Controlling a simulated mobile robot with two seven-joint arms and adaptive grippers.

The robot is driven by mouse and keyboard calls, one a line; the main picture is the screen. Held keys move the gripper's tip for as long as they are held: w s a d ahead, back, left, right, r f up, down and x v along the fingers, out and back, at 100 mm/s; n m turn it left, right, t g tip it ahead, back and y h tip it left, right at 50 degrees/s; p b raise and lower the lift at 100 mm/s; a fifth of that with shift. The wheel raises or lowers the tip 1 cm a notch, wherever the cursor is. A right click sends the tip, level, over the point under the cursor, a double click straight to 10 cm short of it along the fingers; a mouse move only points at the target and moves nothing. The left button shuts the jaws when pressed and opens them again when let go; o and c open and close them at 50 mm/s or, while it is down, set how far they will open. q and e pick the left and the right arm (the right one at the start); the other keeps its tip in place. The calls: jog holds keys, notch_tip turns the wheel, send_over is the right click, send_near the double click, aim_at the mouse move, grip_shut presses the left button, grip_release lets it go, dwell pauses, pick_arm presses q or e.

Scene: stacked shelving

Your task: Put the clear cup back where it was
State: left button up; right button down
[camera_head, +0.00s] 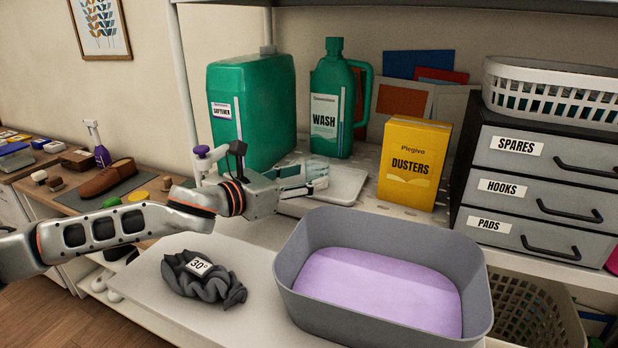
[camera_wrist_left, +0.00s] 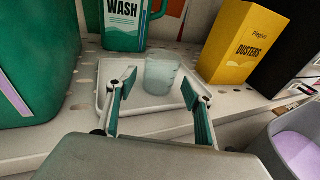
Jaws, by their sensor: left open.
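The clear cup (camera_wrist_left: 160,77) stands upright on a white tray (camera_wrist_left: 114,102) on the perforated shelf, in the left wrist view. My left gripper (camera_wrist_left: 158,84) is open, with one finger to each side of the cup in that view. A gap shows between the cup and each finger; I cannot tell how deep the cup sits between them. In the head view the left gripper (camera_head: 318,182) reaches over the tray (camera_head: 346,184), and the cup is hard to make out behind its fingers. My right gripper is not in view.
A green softener container (camera_head: 250,130) and green wash bottle (camera_head: 328,110) stand behind the gripper. A yellow dusters box (camera_head: 412,165) is right of the tray. Below are a grey basin (camera_head: 385,232) with lilac liquid and a dark cloth (camera_head: 203,280). Drawers (camera_head: 535,190) close off the right.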

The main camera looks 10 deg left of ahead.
pick_arm(q)
jog(key=b+v, duration=0.1)
jog(key=v, duration=0.9)
jog(key=shift+s+a+r, duration=0.1)
jog(key=shift+s, duration=0.1)
